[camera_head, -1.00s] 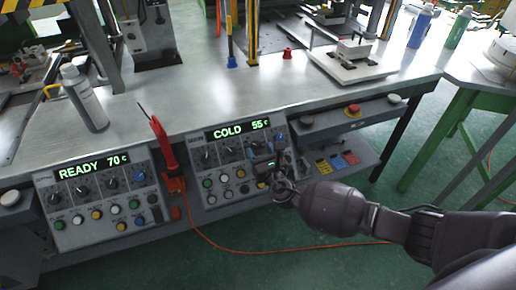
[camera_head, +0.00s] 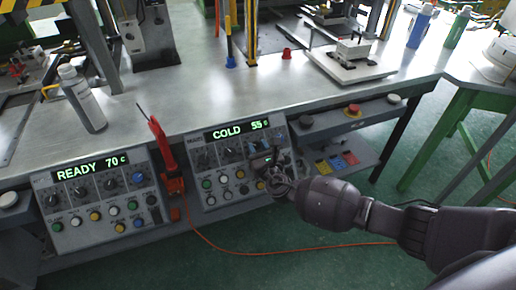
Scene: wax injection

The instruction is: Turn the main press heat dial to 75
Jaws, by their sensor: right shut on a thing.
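The right control panel (camera_head: 215,172) on the bench front has a green display (camera_head: 238,131) reading COLD and about 55 C; the last digit is slightly blurred. It has a row of dark dials, such as this one (camera_head: 230,156), a blue knob and several coloured buttons. My right gripper (camera_head: 264,161) is at the right part of this panel, shut on a dial there. The gripper covers that dial, so its pointer and label are hidden. The left control panel (camera_head: 75,210) has a display (camera_head: 91,169) reading READY 70 C. The small panel labels are too small to read. My left gripper is out of view.
A red-handled tool (camera_head: 163,145) stands between the panels, with an orange cable (camera_head: 250,250) running over the floor. A red button (camera_head: 352,110) and a small shelf (camera_head: 350,158) lie to the right. A bottle (camera_head: 84,98) stands on the bench.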

